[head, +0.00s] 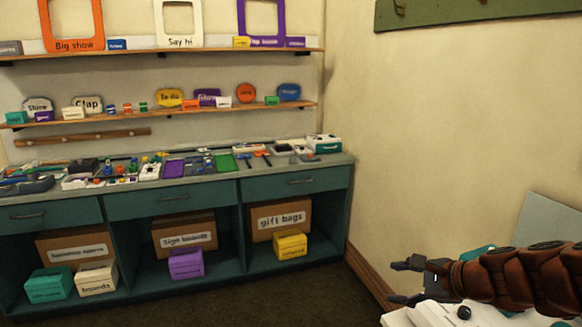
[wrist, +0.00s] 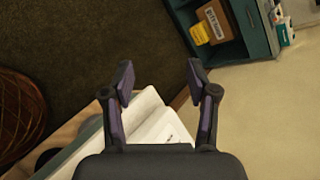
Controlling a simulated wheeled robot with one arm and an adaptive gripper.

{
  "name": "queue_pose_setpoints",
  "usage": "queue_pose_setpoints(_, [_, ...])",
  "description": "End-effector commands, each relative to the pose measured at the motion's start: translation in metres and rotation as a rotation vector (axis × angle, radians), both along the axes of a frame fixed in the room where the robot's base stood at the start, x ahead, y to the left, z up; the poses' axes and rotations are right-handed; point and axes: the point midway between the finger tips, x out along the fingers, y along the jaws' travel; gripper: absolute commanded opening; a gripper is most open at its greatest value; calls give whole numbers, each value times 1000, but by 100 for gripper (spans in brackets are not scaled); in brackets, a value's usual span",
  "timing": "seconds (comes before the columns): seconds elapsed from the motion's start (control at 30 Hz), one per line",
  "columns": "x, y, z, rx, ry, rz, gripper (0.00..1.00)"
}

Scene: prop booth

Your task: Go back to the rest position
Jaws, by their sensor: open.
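My gripper (head: 405,281) is at the lower right of the head view, at the end of my brown-sleeved arm. In the wrist view my gripper (wrist: 160,78) has its two dark fingers spread apart with nothing between them. It is open and empty. Below and behind the fingers in the wrist view is a white surface (wrist: 158,122) with some dark marks, partly hidden by the gripper.
A teal counter (head: 170,207) covered with small props stands along the back wall. Below it are cardboard boxes, one marked "gift bags" (head: 281,219). Two shelves (head: 200,115) of signs hang above. Dark floor (head: 290,295) lies clear in front. A plain wall (head: 450,130) is at right.

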Motion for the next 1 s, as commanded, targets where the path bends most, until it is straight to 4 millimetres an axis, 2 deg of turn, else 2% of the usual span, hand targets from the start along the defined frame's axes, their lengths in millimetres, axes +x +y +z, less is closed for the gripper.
queue_pose_setpoints(0.03, [-13, 26, -2, -62, -2, 105, 58])
queue_pose_setpoints(0.2, [-70, 87, -21, -272, 12, 458, 58])
queue_pose_setpoints(0.3, [-109, 109, -35, -388, 25, 660, 58])
queue_pose_setpoints(0.4, [-148, 119, -46, -503, 39, 854, 58])
queue_pose_setpoints(0.53, [-198, 118, -59, -645, 68, 1098, 58])
queue_pose_setpoints(0.7, [-254, 97, -70, -802, 123, 1375, 58])
queue_pose_setpoints(0.83, [-282, 78, -72, -881, 166, 1521, 58])
queue_pose_setpoints(1.0, [-296, 62, -71, -931, 191, 1603, 58])
